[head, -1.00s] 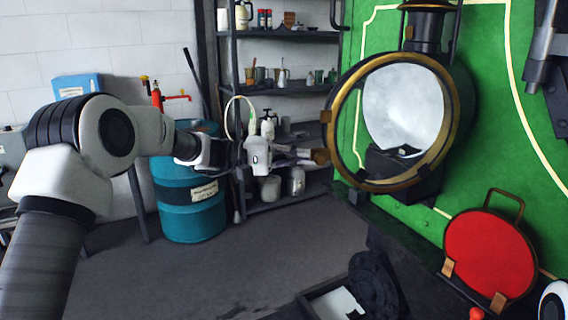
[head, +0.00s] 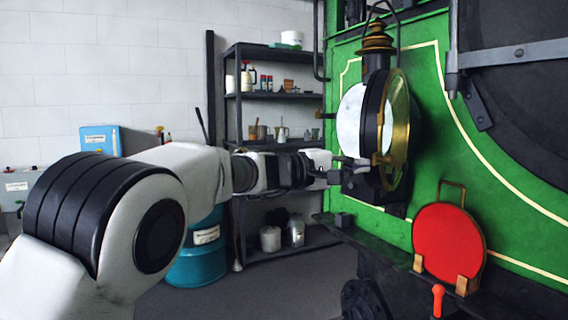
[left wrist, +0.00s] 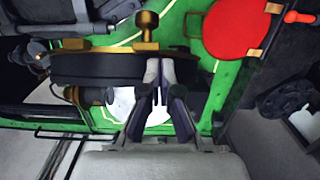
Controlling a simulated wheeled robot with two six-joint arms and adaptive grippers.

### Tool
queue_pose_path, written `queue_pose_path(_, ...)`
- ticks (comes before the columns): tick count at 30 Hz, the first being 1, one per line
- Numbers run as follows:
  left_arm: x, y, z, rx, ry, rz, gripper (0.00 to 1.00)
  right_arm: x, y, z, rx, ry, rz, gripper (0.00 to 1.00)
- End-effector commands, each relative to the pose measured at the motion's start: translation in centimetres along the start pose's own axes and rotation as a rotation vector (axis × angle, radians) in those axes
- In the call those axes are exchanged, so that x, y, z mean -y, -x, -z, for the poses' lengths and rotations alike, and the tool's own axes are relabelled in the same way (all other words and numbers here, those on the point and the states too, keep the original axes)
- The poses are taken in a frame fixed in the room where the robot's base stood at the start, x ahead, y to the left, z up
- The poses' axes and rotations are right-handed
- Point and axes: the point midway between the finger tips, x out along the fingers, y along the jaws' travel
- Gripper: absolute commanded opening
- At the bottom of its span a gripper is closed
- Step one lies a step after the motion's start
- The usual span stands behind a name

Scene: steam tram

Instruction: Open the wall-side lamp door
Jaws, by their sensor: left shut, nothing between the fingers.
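The lamp (head: 351,122) is mounted on the green front, with its pale round reflector facing left. My left gripper (head: 358,164) is shut and empty at the door's lower part. In the left wrist view its closed fingertips (left wrist: 160,65) overlap the door's edge; I cannot tell whether they touch. My right gripper is out of view.
A red disc (head: 449,243) stands in brackets on the ledge, below right of the lamp. Shelves (head: 282,93) with containers stand behind my left arm, beside a teal drum (head: 198,262). Grey floor (head: 270,284) is clear in front of the shelves.

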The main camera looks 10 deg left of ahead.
Motion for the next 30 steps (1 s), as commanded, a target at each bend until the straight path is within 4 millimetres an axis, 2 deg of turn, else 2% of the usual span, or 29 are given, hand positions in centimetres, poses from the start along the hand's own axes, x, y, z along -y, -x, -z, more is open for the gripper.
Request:
queue_pose_path(1, 0.2, -0.3, -0.3, 0.001, -0.003, -0.001, 0.0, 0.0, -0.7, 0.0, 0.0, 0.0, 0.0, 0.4)
queue_pose_path(6, 0.0, -0.9, -0.9, 0.002, -0.002, -0.001, 0.0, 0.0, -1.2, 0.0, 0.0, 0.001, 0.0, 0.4)
queue_pose_path(22, -0.1, -0.9, -0.9, 0.001, -0.001, -0.001, 0.0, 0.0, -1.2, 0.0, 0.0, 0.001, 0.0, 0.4)
queue_pose_path(26, -0.1, -0.2, 0.0, -0.002, 0.0, -0.002, 0.0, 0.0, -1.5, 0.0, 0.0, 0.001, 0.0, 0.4)
queue_pose_path(30, 0.0, 1.8, 1.8, -0.01, 0.001, -0.003, 0.0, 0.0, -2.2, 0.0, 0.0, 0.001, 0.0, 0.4)
